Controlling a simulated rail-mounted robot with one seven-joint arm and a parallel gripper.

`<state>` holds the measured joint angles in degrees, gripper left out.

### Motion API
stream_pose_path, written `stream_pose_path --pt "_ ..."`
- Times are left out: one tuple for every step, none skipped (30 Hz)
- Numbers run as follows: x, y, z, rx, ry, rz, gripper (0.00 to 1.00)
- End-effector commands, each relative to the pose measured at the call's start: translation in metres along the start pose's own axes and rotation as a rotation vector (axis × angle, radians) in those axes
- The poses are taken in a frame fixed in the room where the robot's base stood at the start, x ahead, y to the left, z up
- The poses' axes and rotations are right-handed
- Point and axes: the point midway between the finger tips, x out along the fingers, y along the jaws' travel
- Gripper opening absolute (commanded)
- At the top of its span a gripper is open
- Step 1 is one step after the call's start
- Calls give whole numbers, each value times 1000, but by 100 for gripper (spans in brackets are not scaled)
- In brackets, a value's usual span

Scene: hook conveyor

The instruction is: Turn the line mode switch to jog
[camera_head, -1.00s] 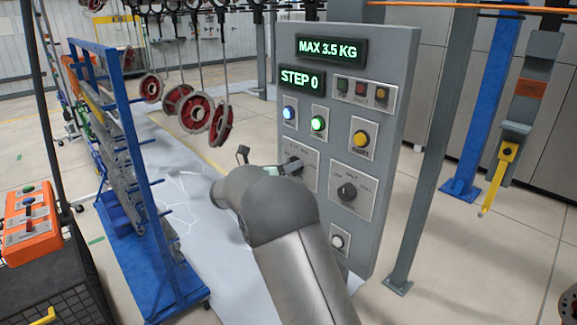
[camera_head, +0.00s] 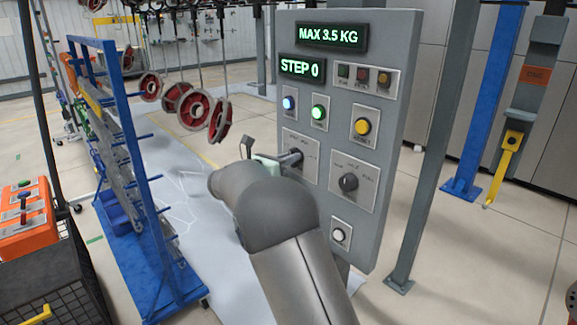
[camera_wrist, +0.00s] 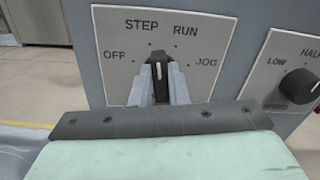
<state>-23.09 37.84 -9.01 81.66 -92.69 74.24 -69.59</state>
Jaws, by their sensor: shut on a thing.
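The line mode switch is a black knob with a white mark (camera_wrist: 159,72) on a plate (camera_wrist: 112,82) labelled OFF, STEP, RUN and JOG. Its white mark points up and slightly left, closest to STEP; JOG is at the plate's right. My gripper (camera_wrist: 160,88) is shut on the knob, with one grey finger on each side. In the head view the gripper (camera_head: 289,160) meets the switch plate (camera_head: 312,147) on the grey panel from the left, and my arm hides the plate's lower left.
A second black knob (camera_head: 348,182) sits just right of the switch. A yellow button (camera_head: 361,126) and lit blue (camera_head: 289,103) and green (camera_head: 318,112) buttons are above. The display (camera_head: 302,67) reads STEP 0. A blue rack (camera_head: 135,160) stands left.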

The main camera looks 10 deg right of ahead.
Motion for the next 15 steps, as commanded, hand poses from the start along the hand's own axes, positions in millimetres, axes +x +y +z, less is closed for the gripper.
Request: stream_pose_path --pt "-1 1 -7 46 0 1 0" --pt "-1 1 -7 74 0 1 0" --pt "-1 1 -7 112 -1 1 0" --pt "-1 1 -7 142 0 2 0" --pt "-1 0 -7 169 0 1 0" --pt "-1 0 -7 207 0 0 0" --pt "0 0 -7 236 0 0 0" --pt "0 0 -7 265 0 0 0" --pt "-1 0 -7 303 -1 1 0" --pt "-1 0 -7 332 0 1 0" --pt "-1 0 -7 360 0 1 0" --pt "-1 -1 -8 398 0 1 0" --pt "-1 -1 -8 427 1 1 0" --pt "-1 -1 -8 456 1 1 0" --pt "-1 -1 -8 493 0 1 0"
